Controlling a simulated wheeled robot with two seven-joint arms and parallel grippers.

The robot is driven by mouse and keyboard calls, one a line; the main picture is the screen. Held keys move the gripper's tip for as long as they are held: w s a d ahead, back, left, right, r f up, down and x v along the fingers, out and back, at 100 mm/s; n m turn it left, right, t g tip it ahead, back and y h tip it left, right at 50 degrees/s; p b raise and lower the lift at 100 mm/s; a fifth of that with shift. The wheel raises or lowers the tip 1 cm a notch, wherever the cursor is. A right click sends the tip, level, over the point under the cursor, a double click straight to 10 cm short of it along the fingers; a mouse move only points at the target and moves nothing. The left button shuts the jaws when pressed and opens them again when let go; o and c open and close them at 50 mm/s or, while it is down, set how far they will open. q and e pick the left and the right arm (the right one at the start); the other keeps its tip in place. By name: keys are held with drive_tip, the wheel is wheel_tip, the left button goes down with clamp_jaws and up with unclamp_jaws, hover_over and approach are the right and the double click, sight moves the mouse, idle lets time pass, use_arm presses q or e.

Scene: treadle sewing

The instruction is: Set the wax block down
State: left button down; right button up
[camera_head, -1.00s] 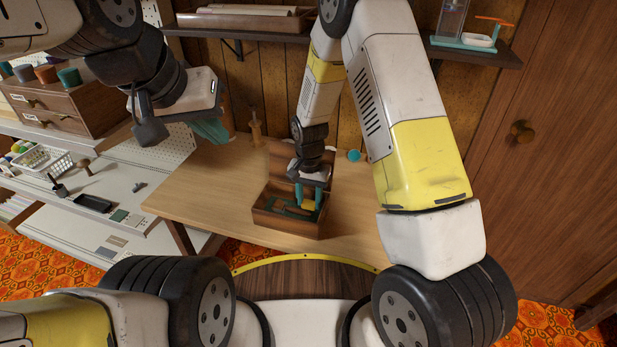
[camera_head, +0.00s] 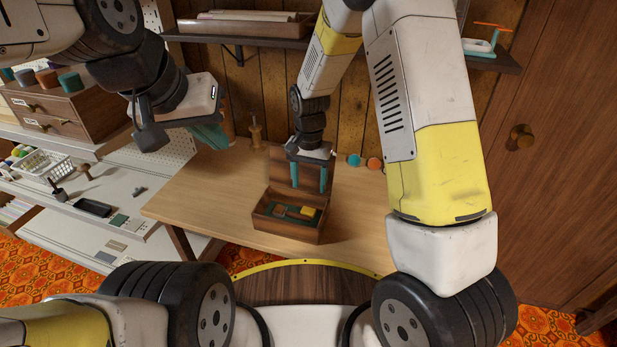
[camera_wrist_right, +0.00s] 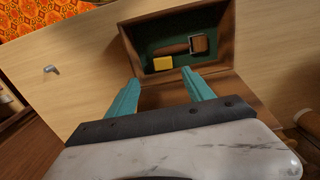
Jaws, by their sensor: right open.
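The yellow wax block (camera_head: 307,211) lies inside the open wooden box (camera_head: 284,230) on the table, on its dark green lining. It also shows in the right wrist view (camera_wrist_right: 163,63), near the box wall closest to the gripper. My right gripper (camera_head: 309,188) is open and empty above the box, apart from the block; its teal fingers (camera_wrist_right: 162,92) are spread in the wrist view. My left gripper (camera_head: 212,138) hangs at the left above the table, with teal fingers; their gap is hard to make out.
A brown item (camera_head: 279,209) lies beside the wax block in the box. The box lid (camera_head: 290,180) stands open at the back. Orange (camera_head: 375,163) and teal (camera_head: 354,160) round items sit behind it.

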drive_tip(key=s+d+r+n+t+y, duration=0.1)
drive_tip(key=s+d+r, duration=0.2)
drive_tip(key=r, duration=0.6)
drive_tip(key=s+d+r+t+y, duration=0.1)
drive_tip(key=s+d+r, duration=0.25)
drive_tip(key=r, duration=0.65)
drive_tip(key=s+d+r+n+t, duration=0.1)
drive_tip(key=s+d+r+t, duration=0.1)
drive_tip(key=s, duration=0.5)
drive_tip(key=s+d+r+n+t, duration=0.2)
drive_tip(key=s+d+r, duration=0.2)
drive_tip(key=s+r, duration=0.2)
drive_tip(key=shift+s+d, duration=0.2)
drive_tip(key=shift+s, duration=0.2)
drive_tip(key=shift+r, duration=0.1)
